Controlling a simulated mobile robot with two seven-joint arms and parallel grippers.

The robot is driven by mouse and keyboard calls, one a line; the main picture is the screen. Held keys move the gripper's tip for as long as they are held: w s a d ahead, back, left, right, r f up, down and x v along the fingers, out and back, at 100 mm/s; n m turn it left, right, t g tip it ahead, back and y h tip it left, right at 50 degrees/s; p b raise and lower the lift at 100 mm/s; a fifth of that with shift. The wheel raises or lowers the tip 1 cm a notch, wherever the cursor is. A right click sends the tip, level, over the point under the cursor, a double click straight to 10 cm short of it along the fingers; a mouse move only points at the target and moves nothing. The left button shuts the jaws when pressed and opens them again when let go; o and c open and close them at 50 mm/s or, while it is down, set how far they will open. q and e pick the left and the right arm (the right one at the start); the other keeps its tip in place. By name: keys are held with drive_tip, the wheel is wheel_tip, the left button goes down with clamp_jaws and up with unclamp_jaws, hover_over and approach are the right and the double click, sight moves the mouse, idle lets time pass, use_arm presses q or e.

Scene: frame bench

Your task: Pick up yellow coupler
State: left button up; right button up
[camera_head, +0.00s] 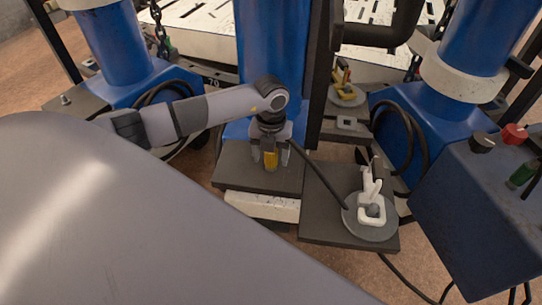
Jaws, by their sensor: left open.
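My right gripper is not in view.
A dark plate (325,228) to the right carries a grey disc with a white clamp-like part (371,198). A black rod slants between gripper and disc. A blue box with knobs (478,210) stands at right. Blue columns and cables crowd the back.

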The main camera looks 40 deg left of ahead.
use_arm(q)
drive_tip(key=shift+f, duration=0.15)
clamp_jaws()
